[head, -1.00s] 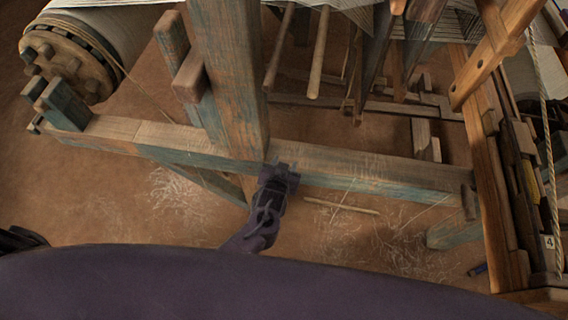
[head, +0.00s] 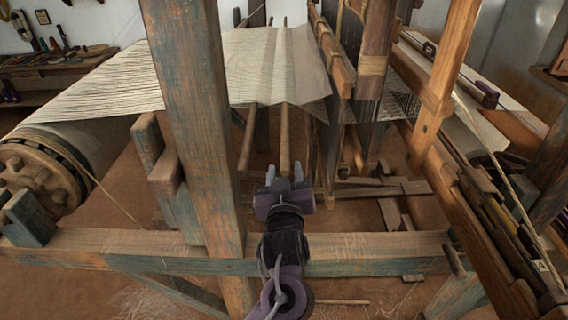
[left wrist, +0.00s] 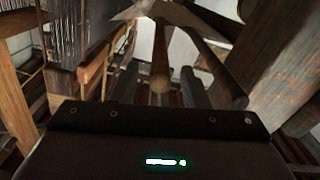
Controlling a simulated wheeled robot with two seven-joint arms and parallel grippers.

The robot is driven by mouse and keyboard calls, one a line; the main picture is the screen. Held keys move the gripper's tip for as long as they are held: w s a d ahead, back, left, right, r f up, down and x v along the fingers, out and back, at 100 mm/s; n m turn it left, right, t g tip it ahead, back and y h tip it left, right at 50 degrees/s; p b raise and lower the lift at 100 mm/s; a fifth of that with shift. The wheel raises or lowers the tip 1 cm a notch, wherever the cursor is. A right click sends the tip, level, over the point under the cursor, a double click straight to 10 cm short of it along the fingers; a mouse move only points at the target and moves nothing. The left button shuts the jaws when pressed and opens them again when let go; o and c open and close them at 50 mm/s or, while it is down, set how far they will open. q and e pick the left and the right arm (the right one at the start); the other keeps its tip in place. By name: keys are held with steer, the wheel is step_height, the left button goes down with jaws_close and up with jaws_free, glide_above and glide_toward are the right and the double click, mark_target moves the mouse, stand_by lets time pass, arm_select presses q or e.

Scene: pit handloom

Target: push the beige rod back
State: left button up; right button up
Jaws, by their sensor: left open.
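The beige rod (head: 285,138) hangs out from under the cloth sheet of the loom, its near end towards me. A second, browner rod (head: 247,138) runs beside it on the left. My left gripper (head: 284,172) is open and empty, pointing at the beige rod's near end, above the front beam. In the left wrist view the beige rod (left wrist: 160,72) shows nearly end-on, in line with the gap between the fingers (left wrist: 160,88). The browner rod (left wrist: 214,72) lies to the right there. I cannot tell whether the gripper touches the rod. My right gripper is not in view.
A thick upright post (head: 200,120) stands left of my left gripper. The front beam (head: 370,248) crosses under my arm. A cloth roll (head: 50,170) is at left, and slanted loom timbers (head: 450,180) stand at right. A tool bench (head: 50,70) is at the back left.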

mark_target(285, 155)
arm_select(q)
steer(key=w, duration=0.4)
steer(key=shift+r+p, duration=0.1)
steer(key=shift+p, duration=0.25)
steer(key=shift+w, duration=0.6)
steer(key=shift+s, duration=0.1)
steer(key=c, duration=0.4)
jaws_close()
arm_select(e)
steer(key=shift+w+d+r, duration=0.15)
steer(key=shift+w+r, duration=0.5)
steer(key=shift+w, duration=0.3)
